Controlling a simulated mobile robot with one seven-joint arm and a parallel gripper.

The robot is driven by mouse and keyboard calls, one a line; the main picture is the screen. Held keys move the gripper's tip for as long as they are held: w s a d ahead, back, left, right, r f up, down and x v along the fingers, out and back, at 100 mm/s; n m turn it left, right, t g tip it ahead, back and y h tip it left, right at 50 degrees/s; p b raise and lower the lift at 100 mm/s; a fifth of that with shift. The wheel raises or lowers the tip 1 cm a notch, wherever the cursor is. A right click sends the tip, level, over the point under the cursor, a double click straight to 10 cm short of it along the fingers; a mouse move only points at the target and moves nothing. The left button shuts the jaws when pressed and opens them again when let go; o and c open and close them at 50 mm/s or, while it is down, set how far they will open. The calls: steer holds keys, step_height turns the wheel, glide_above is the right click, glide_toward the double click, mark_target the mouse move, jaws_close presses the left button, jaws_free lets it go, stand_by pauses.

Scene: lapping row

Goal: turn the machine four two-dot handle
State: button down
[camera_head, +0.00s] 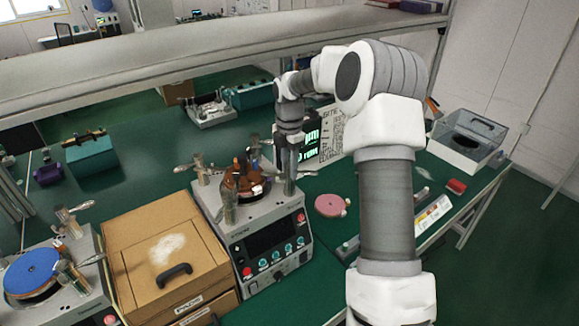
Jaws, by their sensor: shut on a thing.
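A grey lapping machine (250,275) with a dark front panel, a red button and several teal knobs stands on the green bench. Round its brown-topped plate (243,183) stand several posts with metal lever handles. My gripper (287,152) points down at the machine's right-hand post (290,183) and is shut on the handle there. A light handle end (308,173) sticks out to the right of it. The grip itself is mostly hidden by my gripper. No dot marks or machine number can be read at this size.
A cardboard box (165,252) with a black handle stands left of the machine, then another machine with a blue disc (32,272). A pink disc (330,205) lies to the right. A grey case (467,140) stands at far right. A long shelf (200,60) crosses above the bench.

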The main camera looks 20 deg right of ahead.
steer(key=c, duration=0.6)
jaws_free()
steer(key=shift+o, duration=0.2)
steer(key=shift+r, duration=0.1)
step_height(320, 180, up, 17)
steer(key=shift+r, duration=0.2)
